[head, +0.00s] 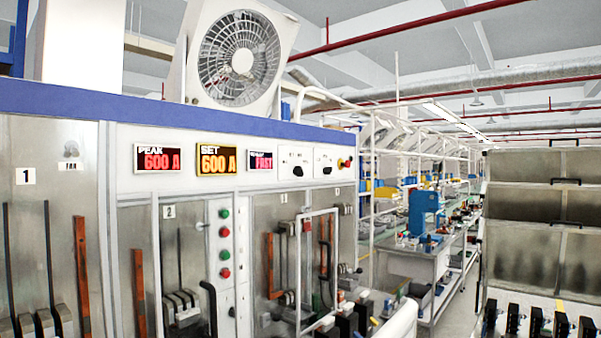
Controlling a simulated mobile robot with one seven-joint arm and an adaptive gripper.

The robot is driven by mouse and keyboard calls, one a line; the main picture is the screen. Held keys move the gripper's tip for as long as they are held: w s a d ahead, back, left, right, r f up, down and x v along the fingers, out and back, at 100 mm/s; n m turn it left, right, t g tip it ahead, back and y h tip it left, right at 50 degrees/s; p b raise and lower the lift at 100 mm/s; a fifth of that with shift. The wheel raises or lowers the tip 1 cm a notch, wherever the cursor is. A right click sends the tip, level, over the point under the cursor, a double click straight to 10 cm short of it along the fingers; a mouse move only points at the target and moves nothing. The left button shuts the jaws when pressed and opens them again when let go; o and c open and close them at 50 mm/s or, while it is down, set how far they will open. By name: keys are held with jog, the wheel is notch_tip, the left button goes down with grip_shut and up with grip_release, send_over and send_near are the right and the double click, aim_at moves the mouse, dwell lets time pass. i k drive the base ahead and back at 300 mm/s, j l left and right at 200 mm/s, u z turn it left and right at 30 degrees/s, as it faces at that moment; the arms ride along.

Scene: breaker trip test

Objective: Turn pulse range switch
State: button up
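A test bench with a blue top band (190,112) fills the left half of the head view. On its white upper panel, right of the displays, are two small dark knobs, a left knob (298,171) and a right knob (327,171). Their labels are too small to read, so I cannot tell which is the pulse range switch or where it points. My gripper is not in view.
The displays read PEAK 600 A (157,158) and SET 600 A (216,159); a third (261,161) has red text. Red and green buttons (224,232) sit lower. A white-framed guard (318,212) stands before the right bay. A metal cabinet (540,225) stands right.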

aim_at(299, 171)
jog(key=l+u, duration=0.2)
jog(key=l, duration=0.6)
jog(key=i+l+u, duration=0.1)
jog(key=l, duration=0.3)
jog(key=i+l+u, duration=0.1)
jog(key=l, duration=0.25)
jog(key=i+l+u, duration=0.1)
jog(key=i+l, duration=0.2)
jog(key=i+l+u, duration=0.15)
jog(key=l, duration=0.3)
jog(key=i, duration=0.1)
